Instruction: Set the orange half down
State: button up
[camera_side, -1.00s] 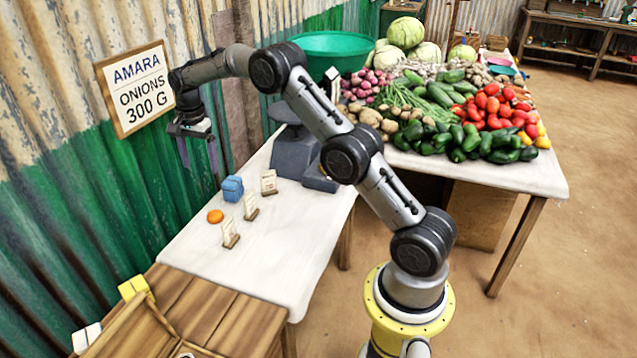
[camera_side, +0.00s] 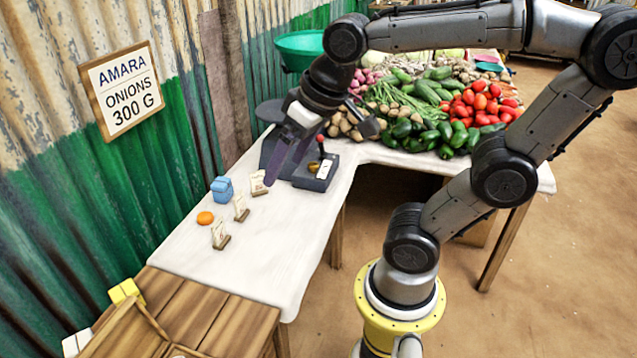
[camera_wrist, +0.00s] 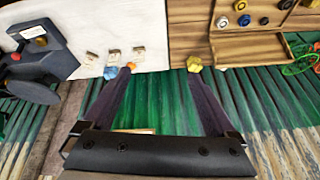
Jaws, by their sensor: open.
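The orange half (camera_side: 205,218) is a small round orange piece on the white-topped table (camera_side: 255,255), left of the small cards. It also shows small in the wrist view (camera_wrist: 131,66), beside the left fingertip in the picture. I cannot tell which way its cut face lies. My gripper (camera_side: 278,172) is open with nothing between its dark fingers, in front of the scale in the side view. The open fingers also show in the wrist view (camera_wrist: 158,78), with green corrugated wall between them.
A blue block (camera_side: 222,190) and three small standing cards (camera_side: 241,208) are near the orange half. A dark scale (camera_side: 322,172) stands farther back. A wooden surface (camera_side: 200,310) with a yellow block (camera_side: 125,290) is at the front. The table's front part is clear.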

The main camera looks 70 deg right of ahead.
jog(key=s+f+n, duration=0.2)
jog(key=s+f, duration=0.1)
jog(key=s, duration=0.2)
jog(key=shift+s+a+t, duration=0.25)
jog(key=shift+a+t, duration=0.05)
jog(key=shift+a, duration=0.1)
dwell(0.8)
